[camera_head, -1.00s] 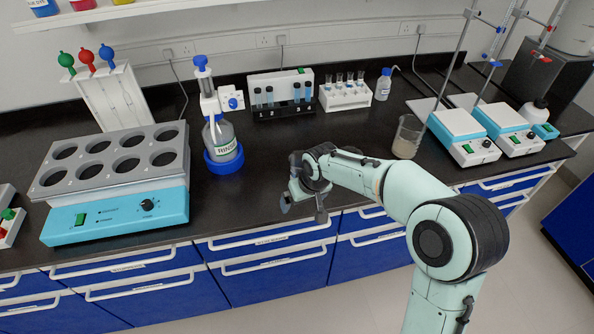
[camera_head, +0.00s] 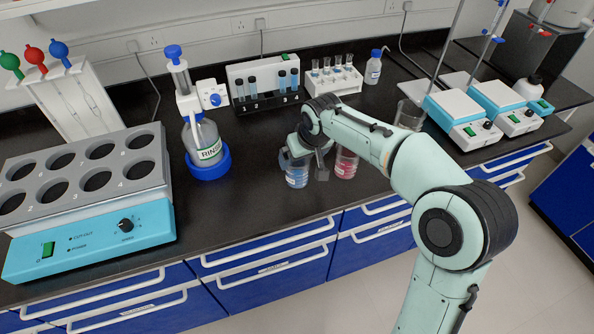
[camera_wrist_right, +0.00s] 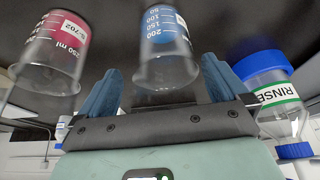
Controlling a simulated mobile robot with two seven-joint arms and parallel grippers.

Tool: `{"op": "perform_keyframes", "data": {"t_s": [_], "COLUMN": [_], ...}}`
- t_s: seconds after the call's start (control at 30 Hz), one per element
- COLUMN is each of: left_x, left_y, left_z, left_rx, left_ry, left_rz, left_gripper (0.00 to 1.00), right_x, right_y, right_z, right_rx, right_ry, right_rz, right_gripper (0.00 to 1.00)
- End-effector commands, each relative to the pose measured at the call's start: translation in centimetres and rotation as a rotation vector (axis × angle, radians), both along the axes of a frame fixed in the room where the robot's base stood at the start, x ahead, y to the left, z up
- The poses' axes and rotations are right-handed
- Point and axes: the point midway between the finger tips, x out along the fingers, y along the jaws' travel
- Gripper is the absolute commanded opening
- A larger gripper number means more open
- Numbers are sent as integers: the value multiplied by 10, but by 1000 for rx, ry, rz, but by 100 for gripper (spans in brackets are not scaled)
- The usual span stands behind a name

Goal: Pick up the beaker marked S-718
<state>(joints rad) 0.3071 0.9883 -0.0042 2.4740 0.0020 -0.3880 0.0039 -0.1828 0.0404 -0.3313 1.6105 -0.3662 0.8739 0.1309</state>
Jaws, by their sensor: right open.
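My right gripper (camera_head: 305,165) is low over the bench near its front edge, its jaws open. A glass beaker with blue contents or marking (camera_head: 296,176) is at the gripper, partly covered by it. In the right wrist view, which is upside down, this blue beaker (camera_wrist_right: 163,45) shows between the open fingers of the right gripper (camera_wrist_right: 162,88), with volume marks but no readable S-number. A beaker with a pink band (camera_head: 345,165) stands just right of it; in the wrist view its label (camera_wrist_right: 68,40) appears to read S-702. My left gripper is out of view.
A rinse bottle (camera_head: 203,145) in a blue ring stands left of the gripper. A heating block (camera_head: 90,215) fills the left. Tube racks (camera_head: 335,82) stand behind. A clear beaker (camera_head: 408,115) is partly behind my arm, near stirrers (camera_head: 462,120). The front bench between block and gripper is clear.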

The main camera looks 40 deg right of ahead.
Motion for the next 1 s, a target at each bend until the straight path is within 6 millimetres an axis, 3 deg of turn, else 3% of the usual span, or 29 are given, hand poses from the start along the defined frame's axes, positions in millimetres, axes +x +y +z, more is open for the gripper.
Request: {"op": "perform_keyframes", "data": {"t_s": [0.4, 0.67, 0.7, 0.87, 1.0], "left_x": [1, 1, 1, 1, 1], "left_y": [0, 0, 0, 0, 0], "left_z": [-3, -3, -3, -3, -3], "left_rx": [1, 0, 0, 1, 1], "left_ry": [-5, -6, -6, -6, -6], "left_rz": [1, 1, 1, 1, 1], "left_gripper": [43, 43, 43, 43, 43], "right_x": [24, 26, 26, 26, 26], "right_y": [2, 2, 2, 2, 2], "right_z": [-45, -47, -47, -47, -47], "right_rx": [-1, 0, 0, 0, 0], "right_ry": [2, 0, 0, 0, -1], "right_rz": [1, 0, 0, 0, 0], "right_gripper": [100, 100, 94, 43, 43]}}
